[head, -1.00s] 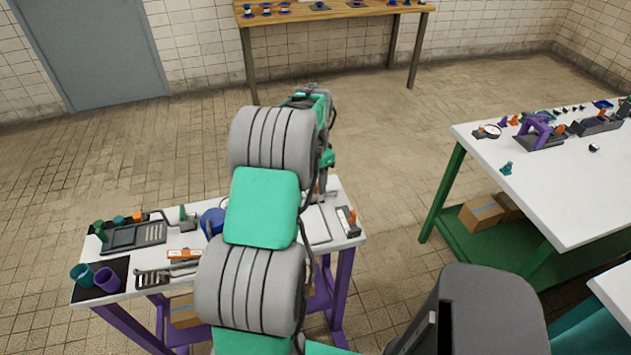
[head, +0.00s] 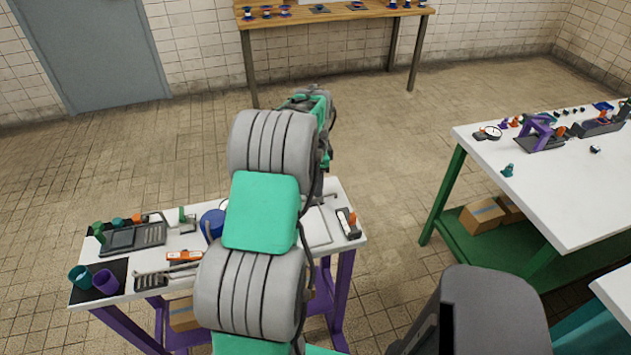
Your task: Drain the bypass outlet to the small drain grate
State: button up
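My arm spans the middle of the head view, reaching over the white table with purple legs (head: 225,270). My gripper is hidden behind the arm's own links, so its fingers and anything in them cannot be seen. I cannot make out a bypass outlet or a small drain grate in this view. A blue round container (head: 212,222) stands on the table, partly covered by my arm. A teal cup (head: 80,278) and a purple cup (head: 105,281) stand on a black mat at the table's left end.
A dark tray (head: 132,237), an orange-and-white level-like tool (head: 184,257) and a small device with an orange part (head: 348,222) lie on the same table. A green-legged white table (head: 560,190) stands right. A wooden bench (head: 330,13) stands at the back. Tiled floor between them is clear.

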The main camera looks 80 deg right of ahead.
jog(key=o, duration=1.4)
jog(key=shift+c, duration=0.2)
jog(key=shift+r, duration=0.1)
notch_tip(320, 180, up, 8)
jog(key=shift+f+b, duration=0.15)
jog(key=shift+b, duration=0.3)
